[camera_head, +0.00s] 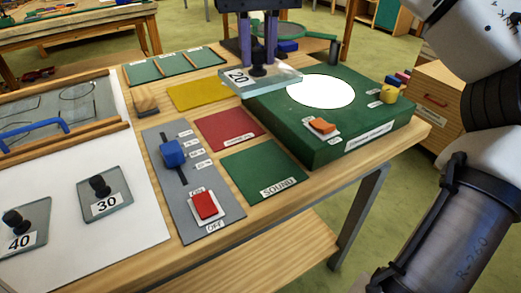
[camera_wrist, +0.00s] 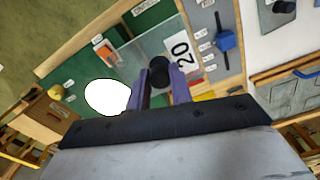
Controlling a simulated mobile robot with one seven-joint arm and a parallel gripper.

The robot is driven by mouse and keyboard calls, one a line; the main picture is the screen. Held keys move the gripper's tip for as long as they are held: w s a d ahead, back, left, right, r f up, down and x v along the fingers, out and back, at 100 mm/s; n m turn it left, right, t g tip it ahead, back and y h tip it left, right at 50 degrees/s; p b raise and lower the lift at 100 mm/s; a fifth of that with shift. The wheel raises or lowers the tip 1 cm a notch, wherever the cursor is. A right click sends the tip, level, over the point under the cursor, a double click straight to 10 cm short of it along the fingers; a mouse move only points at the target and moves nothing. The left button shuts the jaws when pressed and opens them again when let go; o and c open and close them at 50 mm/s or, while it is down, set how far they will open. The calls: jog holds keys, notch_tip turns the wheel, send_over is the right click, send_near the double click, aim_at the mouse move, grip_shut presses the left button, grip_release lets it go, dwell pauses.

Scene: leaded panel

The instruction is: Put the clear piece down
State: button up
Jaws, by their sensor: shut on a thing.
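The clear piece (camera_head: 280,80) is a square glass plate with a black knob and a label "20". My gripper (camera_head: 258,60) is shut on the knob and holds the plate roughly level. In the head view the plate overlaps the back left of the green box (camera_head: 330,155) with a lit white disc (camera_head: 320,91). The wrist view shows the plate (camera_wrist: 130,58) beside the disc (camera_wrist: 108,97), with the knob between the purple fingers (camera_wrist: 161,75). I cannot tell the plate's exact height, but it appears above the surface.
A yellow mat (camera_head: 199,94), a red mat (camera_head: 228,129) and a green "SOUND" mat (camera_head: 263,171) lie bare on the bench. A grey panel (camera_head: 189,190) has a blue slider and red switch. Plates "30" (camera_head: 106,205) and "40" (camera_head: 25,238) lie on white at left.

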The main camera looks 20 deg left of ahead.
aim_at(258, 74)
jog(key=shift+s+f+b, duration=0.1)
jog(key=shift+f+b, duration=2.05)
jog(key=shift+f, duration=7.4)
jog(key=shift+f, duration=0.1)
jog(key=o, duration=0.8)
jog(key=shift+o, duration=0.2)
notch_tip(258, 74, up, 12)
jog(key=shift+r+p, duration=0.1)
jog(key=shift+p, duration=0.85)
